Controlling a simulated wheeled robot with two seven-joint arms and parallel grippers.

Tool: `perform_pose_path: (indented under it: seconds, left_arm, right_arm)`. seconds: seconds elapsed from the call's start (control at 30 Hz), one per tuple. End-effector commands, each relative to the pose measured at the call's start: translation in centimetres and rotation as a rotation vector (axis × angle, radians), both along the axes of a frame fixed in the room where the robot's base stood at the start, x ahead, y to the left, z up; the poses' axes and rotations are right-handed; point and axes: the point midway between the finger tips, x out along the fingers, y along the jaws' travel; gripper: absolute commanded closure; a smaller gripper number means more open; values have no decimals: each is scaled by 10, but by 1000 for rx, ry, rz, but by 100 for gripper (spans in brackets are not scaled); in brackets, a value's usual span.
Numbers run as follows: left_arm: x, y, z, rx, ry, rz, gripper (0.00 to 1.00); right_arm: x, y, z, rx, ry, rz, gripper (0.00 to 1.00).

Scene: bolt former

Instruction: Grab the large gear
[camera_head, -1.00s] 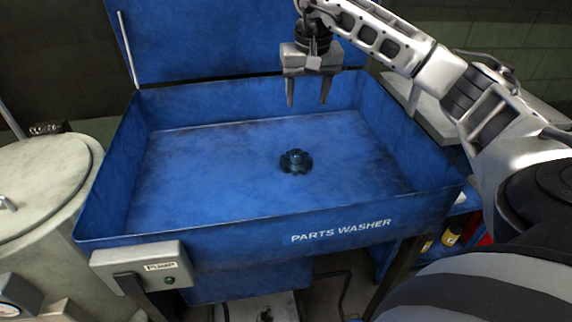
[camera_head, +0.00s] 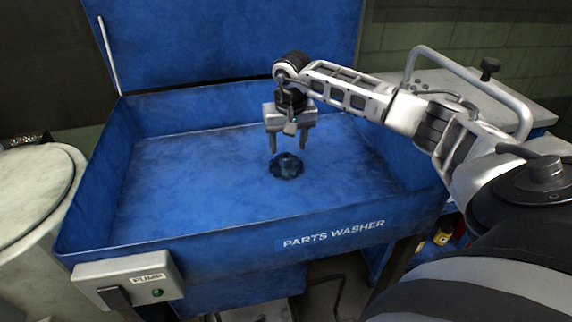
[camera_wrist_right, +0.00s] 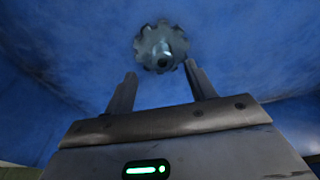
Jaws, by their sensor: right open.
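The large gear (camera_head: 286,166) is dark, toothed and has a raised hub. It lies on the floor of the blue parts washer basin, right of the middle. My right gripper (camera_head: 288,147) points down just above and behind the gear, with its fingers apart and nothing between them. In the right wrist view the gear (camera_wrist_right: 161,47) shows beyond the open fingertips (camera_wrist_right: 160,72), close to centred between them. Whether a fingertip touches the gear I cannot tell; it looks clear of them. My left gripper is not in view.
The parts washer (camera_head: 190,243) has raised walls around the basin and an upright lid (camera_head: 230,40) behind. A pump switch box (camera_head: 128,280) is on its front left. A pale drum (camera_head: 35,195) stands at left, a grey bench top (camera_head: 480,90) at right. The rest of the basin is empty.

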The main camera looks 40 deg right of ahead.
Motion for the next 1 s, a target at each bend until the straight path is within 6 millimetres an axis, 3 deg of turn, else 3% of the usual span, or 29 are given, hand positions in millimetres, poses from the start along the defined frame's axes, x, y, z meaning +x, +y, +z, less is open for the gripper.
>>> perform_pose_path:
  seconds: [0.2, 0.47, 0.67, 1.0]
  left_arm:
    - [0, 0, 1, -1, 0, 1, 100]
    - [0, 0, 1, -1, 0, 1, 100]
    - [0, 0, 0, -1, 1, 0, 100]
    - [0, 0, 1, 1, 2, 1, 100]
  right_arm:
    - [5, 2, -33, 3, 3, -2, 45]
    - [5, 1, -38, 0, 1, 0, 45]
    - [5, 1, -37, 0, 1, 0, 100]
    - [6, 1, -33, 0, -4, -1, 100]
